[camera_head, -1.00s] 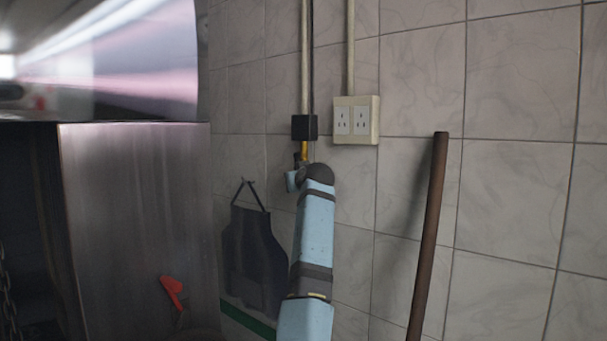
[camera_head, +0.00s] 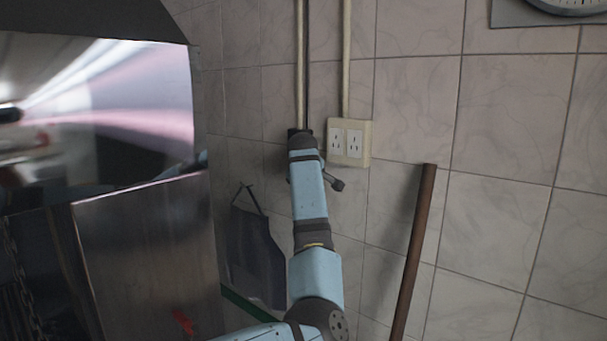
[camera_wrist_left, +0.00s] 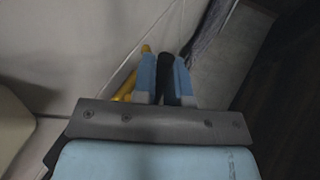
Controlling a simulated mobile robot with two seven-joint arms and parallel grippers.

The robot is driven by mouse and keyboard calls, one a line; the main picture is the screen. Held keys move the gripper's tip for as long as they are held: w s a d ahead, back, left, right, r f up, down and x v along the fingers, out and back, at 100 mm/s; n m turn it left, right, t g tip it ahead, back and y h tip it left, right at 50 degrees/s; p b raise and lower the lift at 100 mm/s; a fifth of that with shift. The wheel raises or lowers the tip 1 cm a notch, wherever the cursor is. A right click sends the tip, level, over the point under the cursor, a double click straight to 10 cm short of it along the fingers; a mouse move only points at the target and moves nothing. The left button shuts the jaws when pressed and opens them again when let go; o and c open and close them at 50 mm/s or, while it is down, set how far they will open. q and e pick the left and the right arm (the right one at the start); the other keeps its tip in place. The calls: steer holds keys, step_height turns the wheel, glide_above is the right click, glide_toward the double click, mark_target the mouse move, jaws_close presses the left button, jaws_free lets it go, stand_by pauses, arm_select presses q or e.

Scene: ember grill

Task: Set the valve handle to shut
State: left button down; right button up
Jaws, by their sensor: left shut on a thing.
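My left gripper (camera_wrist_left: 165,60) shows in the left wrist view, with its two blue fingers closed on a black bar-like piece, which I take to be the valve handle (camera_wrist_left: 167,76). A yellow pipe (camera_wrist_left: 128,88) lies just left of the fingers. In the head view my left arm rises from the bottom to the foot of a wall conduit (camera_head: 300,60). There the arm hides the gripper, the handle and the yellow pipe. Which way the handle is turned cannot be told. My right gripper is in neither view.
A white double socket (camera_head: 348,143) is on the wall just right of the arm. A brown pole (camera_head: 414,250) stands further right. A dark apron (camera_head: 255,255) hangs left of the arm, beside a steel panel (camera_head: 145,260) with a red lever (camera_head: 183,321).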

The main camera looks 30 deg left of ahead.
arm_select(q)
steer(key=shift+d+r+n+h+p, duration=0.2)
steer(key=shift+r+n+h+p, duration=0.15)
steer(key=shift+r+h, duration=0.4)
steer(key=shift+d+r+n+g+h, duration=0.15)
steer(key=shift+r+n+g+h, duration=0.3)
steer(key=shift+h, duration=0.7)
steer(key=shift+r+h, duration=0.3)
steer(key=shift+h, duration=0.1)
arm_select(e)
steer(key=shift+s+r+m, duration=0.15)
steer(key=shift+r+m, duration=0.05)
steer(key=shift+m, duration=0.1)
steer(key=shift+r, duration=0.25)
arm_select(q)
steer(key=c, duration=1.2)
jaws_free()
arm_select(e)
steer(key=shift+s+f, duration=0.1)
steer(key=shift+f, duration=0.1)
arm_select(q)
steer(key=shift+r, duration=0.1)
